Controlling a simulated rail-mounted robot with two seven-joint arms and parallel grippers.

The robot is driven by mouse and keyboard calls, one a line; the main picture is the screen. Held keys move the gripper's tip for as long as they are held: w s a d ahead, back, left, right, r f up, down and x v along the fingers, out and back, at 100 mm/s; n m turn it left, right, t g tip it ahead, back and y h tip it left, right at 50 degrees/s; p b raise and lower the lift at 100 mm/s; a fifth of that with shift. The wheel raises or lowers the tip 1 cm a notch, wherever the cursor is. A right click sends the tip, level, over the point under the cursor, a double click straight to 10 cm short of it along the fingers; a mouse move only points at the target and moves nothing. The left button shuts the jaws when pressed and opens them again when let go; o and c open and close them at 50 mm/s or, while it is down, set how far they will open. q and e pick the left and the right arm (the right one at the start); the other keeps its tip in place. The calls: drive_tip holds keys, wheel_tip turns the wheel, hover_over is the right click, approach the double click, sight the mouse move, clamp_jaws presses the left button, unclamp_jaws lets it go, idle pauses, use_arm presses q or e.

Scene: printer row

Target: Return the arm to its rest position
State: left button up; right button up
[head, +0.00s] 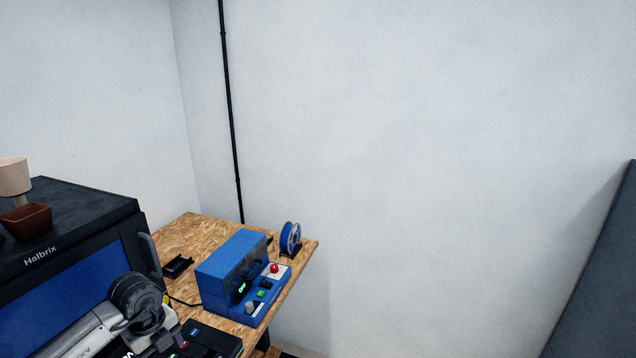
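One of my arms, with a pale link and a dark round joint, comes in at the lower left of the head view. It passes in front of a dark printer marked "Halbrix" (85,215) with a blue front panel. The far end of this arm runs into the bottom edge of the frame, and I make out no fingertips there. My other arm and its gripper are out of the frame.
A wooden bench (190,228) holds a blue control box (228,278) with a red knob, a blue spool (290,238) and a small black tray (178,266). A brown pot (27,221) stands on the printer. A dark panel (600,285) rises at right.

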use_arm(q)
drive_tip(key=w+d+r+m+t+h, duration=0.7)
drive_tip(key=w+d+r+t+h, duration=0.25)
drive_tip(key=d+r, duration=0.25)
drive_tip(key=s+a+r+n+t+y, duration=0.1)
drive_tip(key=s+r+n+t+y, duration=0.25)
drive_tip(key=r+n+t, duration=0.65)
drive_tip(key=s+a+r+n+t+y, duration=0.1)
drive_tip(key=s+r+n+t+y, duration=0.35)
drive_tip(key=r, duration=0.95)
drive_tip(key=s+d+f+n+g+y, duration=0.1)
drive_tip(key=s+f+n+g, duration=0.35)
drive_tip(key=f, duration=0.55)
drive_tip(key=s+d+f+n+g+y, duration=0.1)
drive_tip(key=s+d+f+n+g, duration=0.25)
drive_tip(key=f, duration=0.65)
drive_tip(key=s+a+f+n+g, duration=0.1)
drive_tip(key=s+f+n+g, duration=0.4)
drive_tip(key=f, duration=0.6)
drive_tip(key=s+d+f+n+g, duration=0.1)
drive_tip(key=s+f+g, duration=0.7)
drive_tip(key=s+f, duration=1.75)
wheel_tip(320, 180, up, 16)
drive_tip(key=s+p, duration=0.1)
drive_tip(key=p, duration=1.3)
drive_tip(key=shift+p, duration=0.3)
